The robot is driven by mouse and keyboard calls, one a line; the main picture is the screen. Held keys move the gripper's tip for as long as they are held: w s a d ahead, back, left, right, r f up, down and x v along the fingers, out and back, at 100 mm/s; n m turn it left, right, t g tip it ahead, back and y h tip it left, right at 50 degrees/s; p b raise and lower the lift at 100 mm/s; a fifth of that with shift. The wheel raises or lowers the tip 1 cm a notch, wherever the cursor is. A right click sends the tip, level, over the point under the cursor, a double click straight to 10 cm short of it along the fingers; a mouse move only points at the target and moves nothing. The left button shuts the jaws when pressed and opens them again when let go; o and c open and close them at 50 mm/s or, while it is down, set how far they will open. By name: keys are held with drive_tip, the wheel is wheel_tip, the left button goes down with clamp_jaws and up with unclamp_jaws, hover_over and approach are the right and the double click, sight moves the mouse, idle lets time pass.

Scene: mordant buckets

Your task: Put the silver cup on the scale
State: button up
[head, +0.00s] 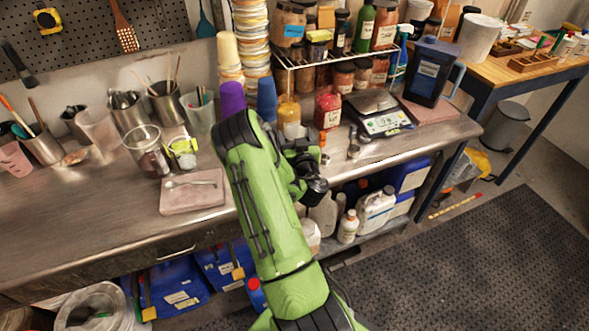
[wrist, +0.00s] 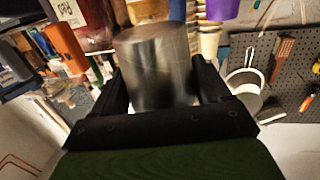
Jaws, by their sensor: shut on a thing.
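The silver cup (wrist: 157,62) is a plain metal cylinder in the middle of the wrist view. My gripper (wrist: 160,88) is shut on it, with one dark finger on each side. In the head view my green arm reaches over the counter, and I cannot make out the cup there. The scale (head: 386,121) stands on the counter right of my arm in the head view. It has a dark body, a small display and a metal plate (head: 370,103) that looks bare.
A dark blue jug (head: 432,72) stands right of the scale. A red-filled jar (head: 327,110) and small metal pieces (head: 354,145) are between my arm and the scale. A wire shelf of jars (head: 345,60) is behind. Purple (head: 232,97) and blue (head: 267,98) cups stand beyond my arm.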

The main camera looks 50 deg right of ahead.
wheel_tip(320, 180, down, 10)
drive_tip(key=b, duration=0.6)
drive_tip(key=shift+w+d, duration=0.1)
drive_tip(key=shift+r, duration=0.15)
drive_tip(key=o, duration=0.6)
drive_tip(key=shift+f, duration=0.25)
drive_tip(key=o, duration=0.4)
drive_tip(key=shift+r, duration=0.1)
